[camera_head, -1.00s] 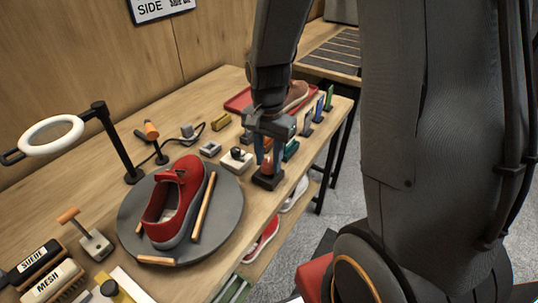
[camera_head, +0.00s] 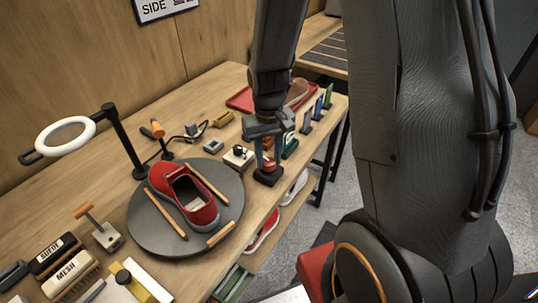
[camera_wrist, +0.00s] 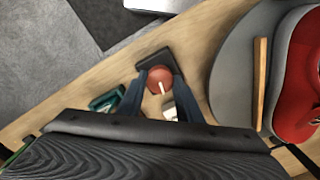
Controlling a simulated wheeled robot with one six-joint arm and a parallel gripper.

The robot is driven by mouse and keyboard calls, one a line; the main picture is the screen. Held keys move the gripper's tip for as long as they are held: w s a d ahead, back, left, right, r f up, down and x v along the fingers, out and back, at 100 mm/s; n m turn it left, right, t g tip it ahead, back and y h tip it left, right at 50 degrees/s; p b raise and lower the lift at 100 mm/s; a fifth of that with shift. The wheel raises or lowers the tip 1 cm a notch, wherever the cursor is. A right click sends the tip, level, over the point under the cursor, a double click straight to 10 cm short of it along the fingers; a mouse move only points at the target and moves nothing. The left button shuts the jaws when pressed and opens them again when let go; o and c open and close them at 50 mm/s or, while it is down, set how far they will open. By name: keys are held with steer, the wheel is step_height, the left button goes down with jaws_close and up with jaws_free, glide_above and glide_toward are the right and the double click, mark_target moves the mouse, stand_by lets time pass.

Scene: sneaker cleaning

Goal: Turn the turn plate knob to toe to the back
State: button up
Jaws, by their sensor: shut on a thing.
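A red sneaker (camera_head: 207,217) sits on the round grey turn plate (camera_head: 150,235); its toe end points to the upper left, towards the wall, and its heel end to the lower right. Wooden bars lie around it on the plate. The red knob (camera_wrist: 159,75) stands on a black base (camera_head: 268,177) at the table's front edge, right of the plate. In the wrist view its pale pointer runs towards the bottom of the picture. My gripper (camera_head: 266,158) points down over the base and is shut on the knob, one finger on each side. In the head view the fingers partly hide the knob.
A white switch box (camera_head: 238,156) stands just behind the knob, and several small coloured holders (camera_head: 306,122) stand to its right. A ring lamp (camera_head: 65,138) on a black post stands behind the plate. Brushes (camera_head: 72,274) lie at the lower left.

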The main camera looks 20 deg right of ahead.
mark_target(269, 160)
steer(key=shift+w+r+n, duration=0.1)
steer(key=shift+n, duration=0.7)
steer(key=o, duration=1)
steer(key=shift+o, duration=0.2)
steer(key=shift+r+b, duration=0.6)
steer(key=shift+r, duration=3.25)
